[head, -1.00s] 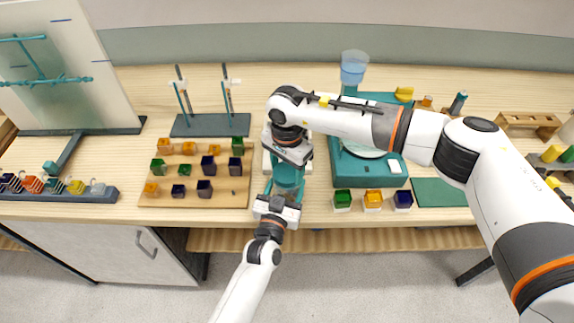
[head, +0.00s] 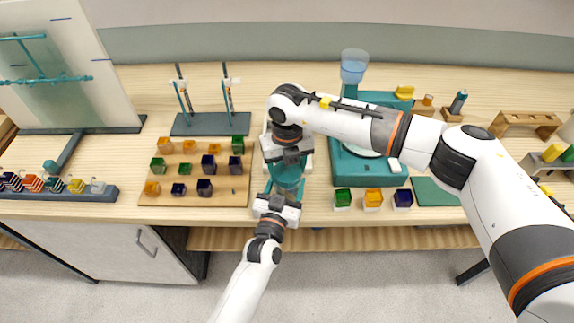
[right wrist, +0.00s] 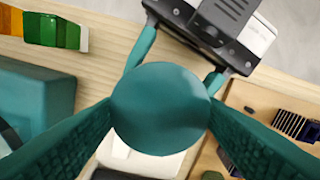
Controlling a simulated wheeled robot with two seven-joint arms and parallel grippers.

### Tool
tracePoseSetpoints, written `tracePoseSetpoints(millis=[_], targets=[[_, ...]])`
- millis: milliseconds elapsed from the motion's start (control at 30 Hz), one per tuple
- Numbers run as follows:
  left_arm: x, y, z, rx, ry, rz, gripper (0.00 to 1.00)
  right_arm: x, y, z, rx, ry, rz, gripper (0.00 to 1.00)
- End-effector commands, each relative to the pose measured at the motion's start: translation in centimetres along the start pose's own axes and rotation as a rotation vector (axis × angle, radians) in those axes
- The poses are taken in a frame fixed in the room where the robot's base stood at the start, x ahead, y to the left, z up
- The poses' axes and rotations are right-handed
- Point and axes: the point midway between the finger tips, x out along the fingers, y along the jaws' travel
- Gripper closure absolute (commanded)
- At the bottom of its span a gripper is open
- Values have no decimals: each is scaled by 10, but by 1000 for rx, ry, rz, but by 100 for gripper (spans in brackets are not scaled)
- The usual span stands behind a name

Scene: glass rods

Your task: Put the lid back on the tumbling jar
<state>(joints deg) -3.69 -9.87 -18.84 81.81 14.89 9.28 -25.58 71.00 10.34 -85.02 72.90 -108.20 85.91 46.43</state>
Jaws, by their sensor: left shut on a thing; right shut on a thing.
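The jar (head: 288,179) stands upright near the table's front edge, a smoky teal body in the head view. My left gripper (head: 278,196) is shut around it from the front; its teal fingers also show in the right wrist view (right wrist: 178,62). The lid (right wrist: 160,108) is a round teal disc between the fingers of my right gripper (right wrist: 160,112), which is shut on it. In the head view my right gripper (head: 287,158) is directly above the jar and mostly hides the lid. The disc covers the jar in the wrist view, so I cannot tell whether they touch.
A wooden board (head: 220,197) with coloured cubes lies left of the jar. A teal machine (head: 365,176) stands close on the right, with several coloured blocks (head: 372,199) before it. A white-topped piece (head: 307,160) sits behind my grippers. The front edge is very close.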

Motion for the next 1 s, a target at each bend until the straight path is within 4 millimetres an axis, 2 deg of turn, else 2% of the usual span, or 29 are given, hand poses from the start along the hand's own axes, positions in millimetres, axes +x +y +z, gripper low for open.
tracePoseSetpoints(millis=[300,433,567,600,733,1000], targets=[[0,0,-1,1,2,0,100,0,1,0,745,1,-2,59],[0,0,-1,1,2,0,100,-1,1,-1,961,3,-3,59],[0,0,-1,1,2,0,100,-1,1,-1,946,4,-3,59],[0,0,-1,0,2,0,100,-1,1,-1,946,4,-2,35],[-1,0,-1,0,3,0,100,0,1,-1,944,3,-2,14],[-1,0,-1,1,3,-1,100,0,1,0,943,2,-1,13]])
